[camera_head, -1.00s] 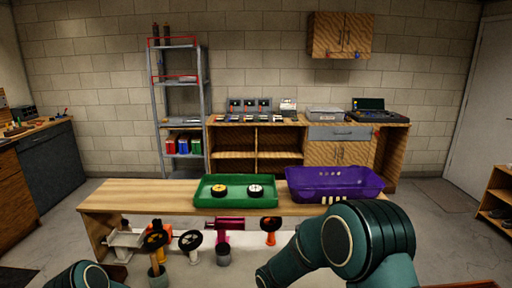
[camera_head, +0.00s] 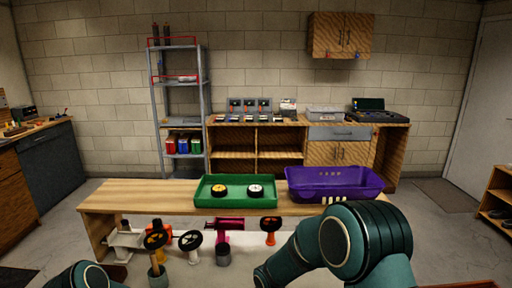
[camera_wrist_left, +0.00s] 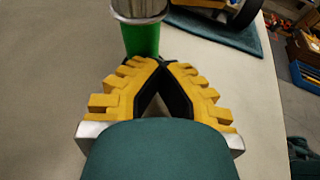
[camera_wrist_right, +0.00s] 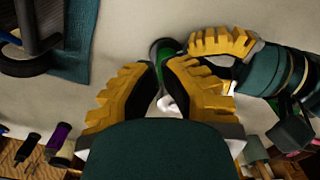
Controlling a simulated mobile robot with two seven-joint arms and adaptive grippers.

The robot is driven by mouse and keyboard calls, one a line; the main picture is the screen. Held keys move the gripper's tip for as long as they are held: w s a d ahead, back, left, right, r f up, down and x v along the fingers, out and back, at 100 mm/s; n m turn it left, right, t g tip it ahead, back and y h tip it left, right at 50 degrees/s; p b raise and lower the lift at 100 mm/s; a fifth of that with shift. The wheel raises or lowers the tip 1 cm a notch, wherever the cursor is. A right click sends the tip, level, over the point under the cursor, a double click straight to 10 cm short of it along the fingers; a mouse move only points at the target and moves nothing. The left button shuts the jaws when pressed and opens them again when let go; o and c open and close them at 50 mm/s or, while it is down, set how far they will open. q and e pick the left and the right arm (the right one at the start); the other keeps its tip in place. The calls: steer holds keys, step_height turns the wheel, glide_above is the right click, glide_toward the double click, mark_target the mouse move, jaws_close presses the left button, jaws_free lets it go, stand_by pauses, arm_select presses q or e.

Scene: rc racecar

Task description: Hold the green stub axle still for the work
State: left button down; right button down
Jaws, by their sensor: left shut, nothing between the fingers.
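In the left wrist view a green cylinder (camera_wrist_left: 142,38), apparently the green stub axle, stands below a silver metal collar (camera_wrist_left: 140,8). My left gripper (camera_wrist_left: 160,62) is shut and empty, its tips overlapping the cylinder's lower end in the picture; contact is not clear. In the right wrist view a dark ring with green in it (camera_wrist_right: 163,48) shows just beyond my right gripper (camera_wrist_right: 160,66). Its fingers have a narrow gap with something white (camera_wrist_right: 165,103) seen in it; whether it is held is unclear. A yellow finger of my left gripper reaches in from the right there.
A blue mat (camera_wrist_right: 80,45) with a dark wheel (camera_wrist_right: 25,62) lies nearby. In the head view a green tray (camera_head: 213,200) holding two wheels and a purple basket (camera_head: 335,178) stand on the wooden bench. Several small parts on stands, including a magenta one (camera_head: 228,223), stand in front.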

steer(key=shift+s+a, duration=0.4)
steer(key=shift+a, duration=0.3)
stand_by(0.4)
steer(key=shift+s, duration=0.1)
step_height(320, 180, up, 6)
steer(key=shift+s, duration=0.3)
stand_by(0.5)
arm_select(q)
steer(key=c, duration=1.7)
jaws_free()
steer(key=o, duration=0.4)
steer(key=shift+a, duration=0.1)
